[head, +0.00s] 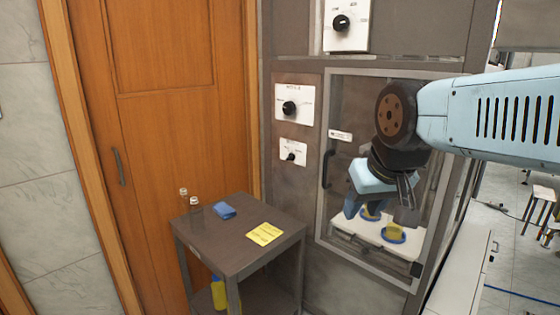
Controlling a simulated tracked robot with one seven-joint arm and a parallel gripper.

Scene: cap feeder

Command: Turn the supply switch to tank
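Three white panels with black knobs are on the dark cabinet front: an upper panel (356,37), a middle panel (304,118) and a small lower panel (291,145). Their lettering is too small to read, so I cannot tell which is the supply switch or where it points. The upper knob (341,22), middle knob (289,107) and lower knob (291,157) are all uncovered. My gripper (382,205) hangs to the right of the middle and lower panels, in front of the framed door. It touches none of the knobs. Its fingers are partly hidden, and their opening is unclear.
The framed glass door (345,100) has a dark handle (327,168). Behind it, yellow items in blue rings (393,238) sit on a white shelf (362,232).

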